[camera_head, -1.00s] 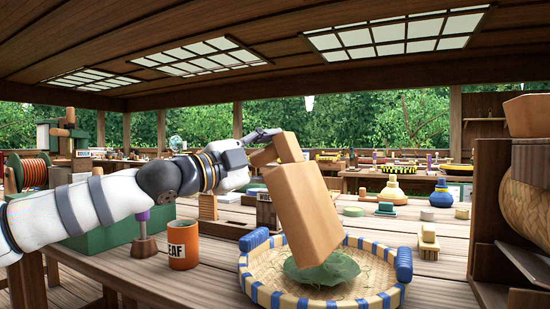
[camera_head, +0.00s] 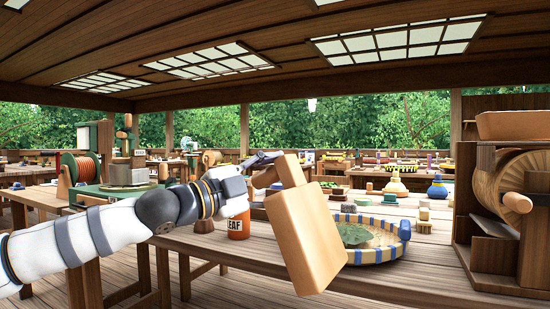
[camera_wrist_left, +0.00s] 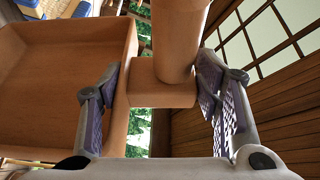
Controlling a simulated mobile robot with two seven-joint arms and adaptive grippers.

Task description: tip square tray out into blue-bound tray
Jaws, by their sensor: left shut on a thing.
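The square tray (camera_head: 308,240) is a plain orange-brown wooden box, steeply tilted with its underside toward the head camera. My left gripper (camera_head: 266,170) is shut on its handle and holds it in the air. In the left wrist view the gripper (camera_wrist_left: 160,100) has a finger on each side of the handle block, and the tray's inside (camera_wrist_left: 60,85) looks bare where it shows. The blue-bound tray (camera_head: 385,255) is a round woven basket with blue grips on the table behind. Green leaf (camera_head: 352,236) lies in it. The square tray hides its left part. My right gripper is not in view.
A wooden shelf with a drum (camera_head: 500,185) stands at the right. Several small pots and blocks sit behind the basket. Open floor lies in front of the table.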

